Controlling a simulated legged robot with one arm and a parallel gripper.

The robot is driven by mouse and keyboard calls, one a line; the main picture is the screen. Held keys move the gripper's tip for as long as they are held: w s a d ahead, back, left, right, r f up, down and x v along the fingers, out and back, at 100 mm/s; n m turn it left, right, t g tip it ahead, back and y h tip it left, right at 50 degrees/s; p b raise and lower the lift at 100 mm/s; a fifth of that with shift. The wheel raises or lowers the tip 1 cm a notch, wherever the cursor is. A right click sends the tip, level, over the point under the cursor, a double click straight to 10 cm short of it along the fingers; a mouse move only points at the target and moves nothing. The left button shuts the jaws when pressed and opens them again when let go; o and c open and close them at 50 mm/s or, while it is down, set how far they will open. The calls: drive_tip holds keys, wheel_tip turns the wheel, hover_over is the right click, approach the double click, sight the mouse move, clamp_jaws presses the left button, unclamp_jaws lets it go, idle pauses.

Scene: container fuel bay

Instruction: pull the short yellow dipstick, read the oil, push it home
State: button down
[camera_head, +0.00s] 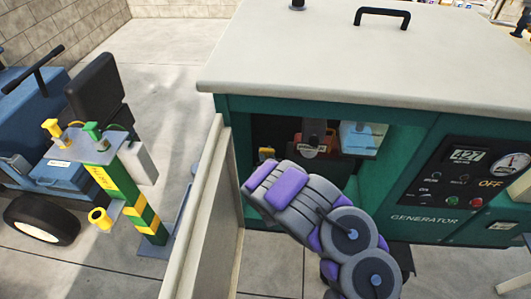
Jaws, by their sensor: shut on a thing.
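The short yellow dipstick (266,153) shows as a small yellow handle at the left of the open bay in the green generator (230,108). My gripper (258,178), grey with purple pads, reaches in from the lower right and is at the handle, just below it in the picture. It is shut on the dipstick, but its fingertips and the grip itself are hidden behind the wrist. The dipstick's rod and any oil mark are hidden too.
An open door panel (196,215) stands close left of my gripper. Inside the bay are an orange-brown part (312,148) and a pale blue container (360,138). A control panel (460,170) is at the right. A yellow-striped post (135,205) and blue cart (60,180) stand left.

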drive_tip(key=shift+f, duration=1.3)
drive_tip(key=shift+f, duration=2.55)
drive_tip(key=c, duration=0.8)
unclamp_jaws()
drive_tip(key=shift+s, duration=0.1)
